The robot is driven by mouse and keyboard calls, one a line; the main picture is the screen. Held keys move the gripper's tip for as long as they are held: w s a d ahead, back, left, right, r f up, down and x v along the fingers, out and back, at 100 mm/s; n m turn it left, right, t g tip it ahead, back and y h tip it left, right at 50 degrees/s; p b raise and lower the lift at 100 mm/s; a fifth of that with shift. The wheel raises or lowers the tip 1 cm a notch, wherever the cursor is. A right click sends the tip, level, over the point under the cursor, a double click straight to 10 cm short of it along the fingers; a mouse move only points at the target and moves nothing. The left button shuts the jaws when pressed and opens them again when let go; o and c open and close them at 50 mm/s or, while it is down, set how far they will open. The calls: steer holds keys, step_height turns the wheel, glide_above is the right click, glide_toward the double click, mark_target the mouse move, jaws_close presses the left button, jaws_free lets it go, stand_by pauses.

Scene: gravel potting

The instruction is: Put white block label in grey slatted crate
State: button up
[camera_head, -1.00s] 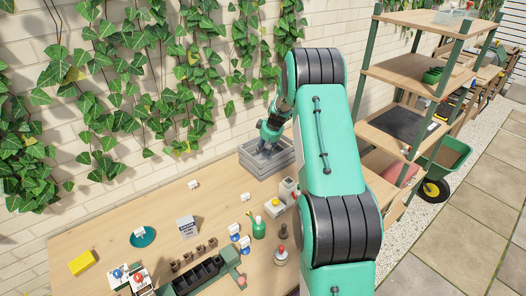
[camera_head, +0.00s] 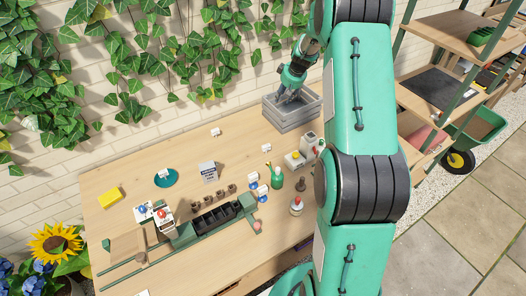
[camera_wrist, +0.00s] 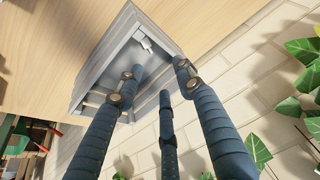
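The grey slatted crate (camera_head: 299,118) stands at the back right of the wooden table, near the wall. My gripper (camera_head: 284,99) points down over the crate, its fingertips at or just inside the opening. In the wrist view the crate (camera_wrist: 98,62) lies beyond my spread fingers (camera_wrist: 150,88), with nothing held between them. A small white block label (camera_wrist: 146,45) shows inside the crate, near one wall, apart from the fingers. Two similar white labels stand on the table, one (camera_head: 215,132) left of the crate and one (camera_head: 267,147) in front of it.
A teal saucer (camera_head: 177,181) bears another white label. A yellow block (camera_head: 110,198), a grey box (camera_head: 208,172), a green bottle (camera_head: 277,182) and a black seedling tray (camera_head: 214,218) stand on the table. A shelf rack (camera_head: 440,88) is at right. Ivy covers the wall behind.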

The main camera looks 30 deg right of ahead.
steer(key=s+a+r, duration=0.8)
steer(key=a+r, duration=0.5)
steer(key=a, duration=0.1)
steer(key=s+a+r, duration=0.9)
steer(key=a+r, duration=0.3)
steer(key=a, duration=0.1)
steer(key=s+a+r, duration=0.1)
steer(key=s+a, duration=0.3)
steer(key=s, duration=0.6)
steer(key=s+a+r, duration=0.1)
steer(key=s+a, duration=0.4)
steer(key=s, duration=0.5)
steer(key=s+a+t, duration=0.1)
steer(key=s+a, duration=0.3)
steer(key=s, duration=0.6)
steer(key=shift+a+r, duration=0.35)
steer(key=shift+r, duration=0.05)
